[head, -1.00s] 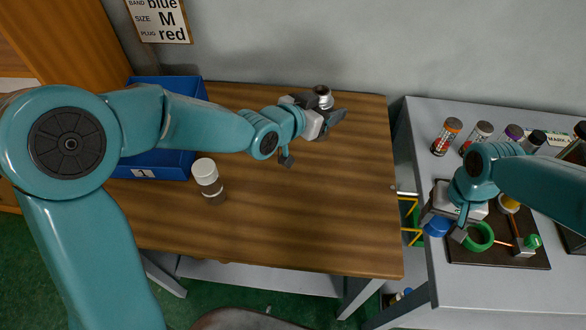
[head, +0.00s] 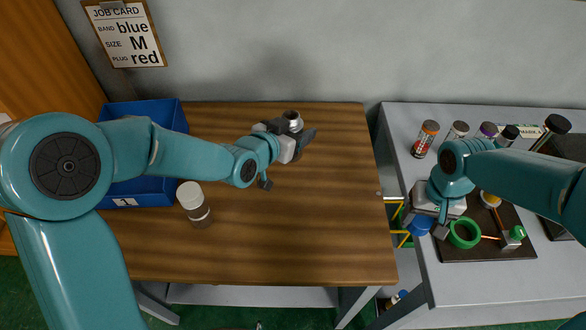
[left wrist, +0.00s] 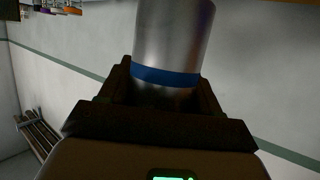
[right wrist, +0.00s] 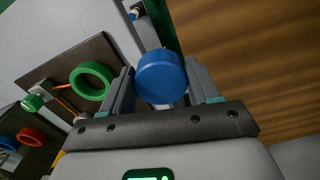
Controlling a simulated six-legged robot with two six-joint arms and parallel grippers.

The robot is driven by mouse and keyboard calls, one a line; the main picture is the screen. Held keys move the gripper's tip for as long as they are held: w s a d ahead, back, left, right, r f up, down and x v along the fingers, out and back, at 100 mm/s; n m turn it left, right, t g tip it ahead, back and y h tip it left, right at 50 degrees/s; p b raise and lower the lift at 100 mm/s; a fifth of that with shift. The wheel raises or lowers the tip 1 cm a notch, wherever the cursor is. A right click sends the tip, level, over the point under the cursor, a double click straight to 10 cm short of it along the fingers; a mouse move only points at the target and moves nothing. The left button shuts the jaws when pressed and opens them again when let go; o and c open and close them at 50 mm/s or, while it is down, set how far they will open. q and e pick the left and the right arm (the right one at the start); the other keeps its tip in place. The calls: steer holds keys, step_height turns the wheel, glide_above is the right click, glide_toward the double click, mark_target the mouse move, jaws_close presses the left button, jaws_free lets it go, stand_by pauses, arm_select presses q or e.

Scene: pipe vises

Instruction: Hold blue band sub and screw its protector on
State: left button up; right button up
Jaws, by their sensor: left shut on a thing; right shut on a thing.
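My left gripper (head: 298,137) is shut on a metal pipe sub (head: 292,120) and holds it above the wooden table, with its open end up. In the left wrist view the sub (left wrist: 175,40) is a grey metal cylinder with a blue band (left wrist: 165,77) just above the jaws. My right gripper (right wrist: 160,90) is shut on a blue round cap, the protector (right wrist: 160,75), seen between its fingers. In the head view the blue protector (head: 420,225) shows at the left edge of the grey bench, partly covered by the gripper.
A white-capped cylinder (head: 195,205) stands on the wooden table (head: 300,235) near a blue bin (head: 150,115). A dark board (head: 480,250) with a green ring (head: 464,234) lies on the grey bench. Several bottles (head: 425,139) stand behind. A gap separates table and bench.

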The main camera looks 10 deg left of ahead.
arm_select(q)
steer(key=p, duration=0.1)
glide_above(294, 182)
step_height(294, 182, down, 10)
arm_select(e)
steer(key=shift+r, duration=0.6)
arm_select(q)
step_height(294, 182, down, 4)
steer(key=shift+w+r+p, duration=0.1)
steer(key=shift+r+p, duration=0.05)
steer(key=shift+p, duration=0.15)
arm_select(e)
steer(key=shift+w+r, duration=0.1)
steer(key=shift+r, duration=0.15)
steer(key=shift+f, duration=0.15)
arm_select(q)
steer(key=o, duration=1.5)
